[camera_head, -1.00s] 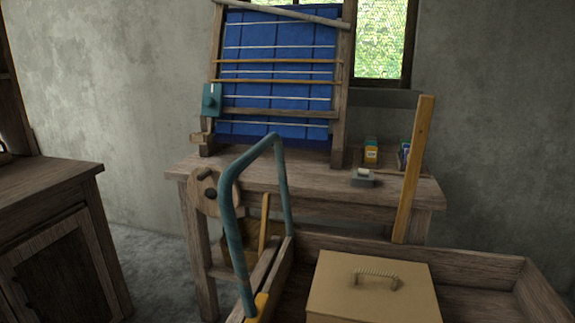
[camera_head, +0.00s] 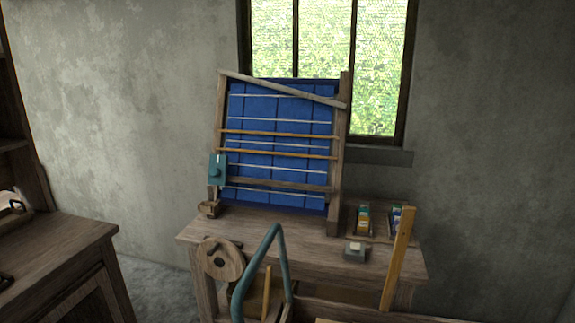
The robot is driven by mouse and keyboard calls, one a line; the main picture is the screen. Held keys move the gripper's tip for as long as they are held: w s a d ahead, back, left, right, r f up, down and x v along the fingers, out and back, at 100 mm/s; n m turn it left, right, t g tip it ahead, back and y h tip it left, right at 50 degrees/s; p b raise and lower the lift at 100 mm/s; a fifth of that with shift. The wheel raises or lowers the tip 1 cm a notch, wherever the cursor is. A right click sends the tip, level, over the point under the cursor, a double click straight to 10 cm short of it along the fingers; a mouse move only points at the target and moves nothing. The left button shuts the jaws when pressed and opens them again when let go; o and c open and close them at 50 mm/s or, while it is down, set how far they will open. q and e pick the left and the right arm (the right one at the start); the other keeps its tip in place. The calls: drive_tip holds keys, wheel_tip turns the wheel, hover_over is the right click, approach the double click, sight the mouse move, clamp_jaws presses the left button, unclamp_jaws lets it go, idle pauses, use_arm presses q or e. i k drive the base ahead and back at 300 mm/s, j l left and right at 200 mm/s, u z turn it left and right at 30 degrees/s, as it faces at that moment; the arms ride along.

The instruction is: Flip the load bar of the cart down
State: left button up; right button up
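The cart shows only in part at the bottom of the head view. Its teal tubular bar (camera_head: 264,270) stands upright, bent like a hoop, in front of the table. A light wooden post (camera_head: 397,258) stands upright, slightly tilted, at the right. I cannot tell for certain which of these is the load bar. The cart's bed is almost wholly cut off by the lower edge. Neither of my grippers is in view.
A wooden table (camera_head: 390,262) behind the cart carries a handloom with blue cloth (camera_head: 280,140), small boxes (camera_head: 363,220) and a grey block (camera_head: 355,252). A wooden disc (camera_head: 220,259) is at its left front. A wooden cabinet (camera_head: 60,250) stands at left, with floor between.

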sight(407, 217)
drive_tip(key=j+z, duration=0.2)
drive_tip(key=z, duration=0.3)
drive_tip(key=i+j+z, duration=0.1)
drive_tip(key=j+z, duration=0.2)
drive_tip(key=z, duration=0.2)
